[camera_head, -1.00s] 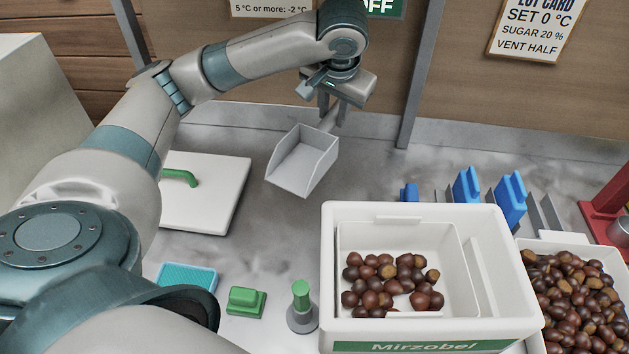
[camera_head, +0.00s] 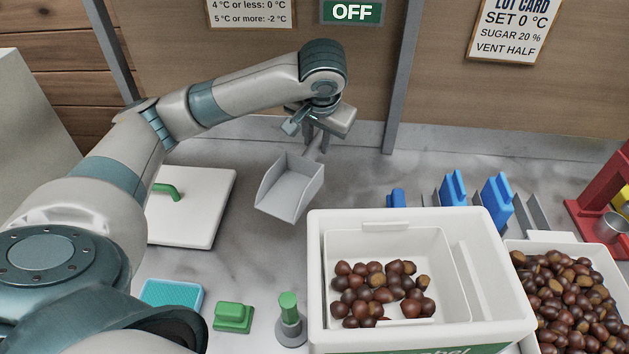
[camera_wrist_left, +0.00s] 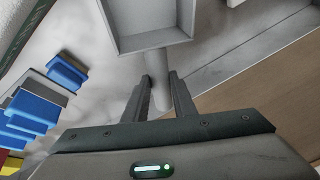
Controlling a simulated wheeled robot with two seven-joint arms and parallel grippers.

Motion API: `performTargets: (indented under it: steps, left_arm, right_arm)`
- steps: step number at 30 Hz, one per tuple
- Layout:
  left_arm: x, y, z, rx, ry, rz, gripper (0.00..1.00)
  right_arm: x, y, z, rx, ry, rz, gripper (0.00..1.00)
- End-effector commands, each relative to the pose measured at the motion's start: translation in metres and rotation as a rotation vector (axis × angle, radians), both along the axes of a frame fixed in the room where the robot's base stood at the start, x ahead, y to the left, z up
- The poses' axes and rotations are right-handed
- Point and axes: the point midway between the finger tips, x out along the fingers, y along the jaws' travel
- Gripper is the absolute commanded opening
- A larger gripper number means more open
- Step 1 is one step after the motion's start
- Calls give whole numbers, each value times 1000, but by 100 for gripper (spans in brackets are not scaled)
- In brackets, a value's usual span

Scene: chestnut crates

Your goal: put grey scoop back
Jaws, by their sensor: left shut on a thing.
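The grey scoop (camera_head: 291,188) is at the back of the counter, left of the white crate, with its open pan toward the front left and its handle toward the back wall. My left gripper (camera_head: 318,143) is shut on the scoop's handle. In the left wrist view the handle passes between the two fingers of the left gripper (camera_wrist_left: 160,98), and the scoop's pan (camera_wrist_left: 148,22) is beyond them. The pan looks empty. I cannot tell whether the scoop touches the counter. My right gripper is not in view.
A white crate (camera_head: 318,262) holds chestnuts; a fuller white crate (camera_head: 512,250) stands at right. Blue-handled things (camera_head: 497,197) stand in a rack behind them.

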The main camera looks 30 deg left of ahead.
Motion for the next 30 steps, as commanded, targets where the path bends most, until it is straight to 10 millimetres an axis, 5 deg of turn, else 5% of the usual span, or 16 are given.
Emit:
performTargets:
  steps: [12,30]
  left_arm:
    - [-1,1,-83,2,3,0,0]
    - [0,0,-103,1,1,1,0]
  right_arm:
    - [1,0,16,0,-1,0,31]
    - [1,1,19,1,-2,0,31]
